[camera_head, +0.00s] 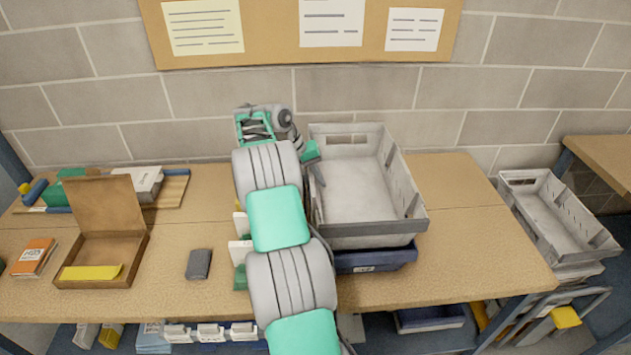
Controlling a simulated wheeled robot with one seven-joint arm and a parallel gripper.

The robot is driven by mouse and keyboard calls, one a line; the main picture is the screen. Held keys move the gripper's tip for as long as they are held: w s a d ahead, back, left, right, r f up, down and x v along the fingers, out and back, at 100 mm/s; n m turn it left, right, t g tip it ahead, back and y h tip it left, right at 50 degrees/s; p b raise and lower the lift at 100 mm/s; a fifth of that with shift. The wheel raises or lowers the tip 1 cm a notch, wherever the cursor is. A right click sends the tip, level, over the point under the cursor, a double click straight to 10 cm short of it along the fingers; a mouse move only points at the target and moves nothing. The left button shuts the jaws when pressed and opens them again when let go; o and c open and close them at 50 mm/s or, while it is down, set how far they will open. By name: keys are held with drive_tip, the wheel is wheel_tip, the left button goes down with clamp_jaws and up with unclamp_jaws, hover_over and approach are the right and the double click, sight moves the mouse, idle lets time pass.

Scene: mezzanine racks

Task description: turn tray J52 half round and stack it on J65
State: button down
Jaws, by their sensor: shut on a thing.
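A light grey open tray (411,230) is right of my arm, with its empty inside showing. A dark blue tray (390,258) lies under it on the bench, mostly hidden, with a small white label too small to read. I cannot tell by label which is J52 or J65. My gripper (317,176) is at the grey tray's left wall, shut on it; my arm partly hides the grip. The grey tray is above the blue one and looks slightly skewed to it. I cannot tell whether they are touching or nested.
On the bench's left are an open cardboard box (140,247), an orange box (33,256) and a dark grey item (199,264). White and green items are partly behind my arm. Another grey tray (560,215) stands off the bench's right end. The bench's right part is clear.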

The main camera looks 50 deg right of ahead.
drive_tip(key=shift+f, duration=0.25)
drive_tip(key=c, duration=1.6)
unclamp_jaws()
drive_tip(key=shift+o, duration=0.2)
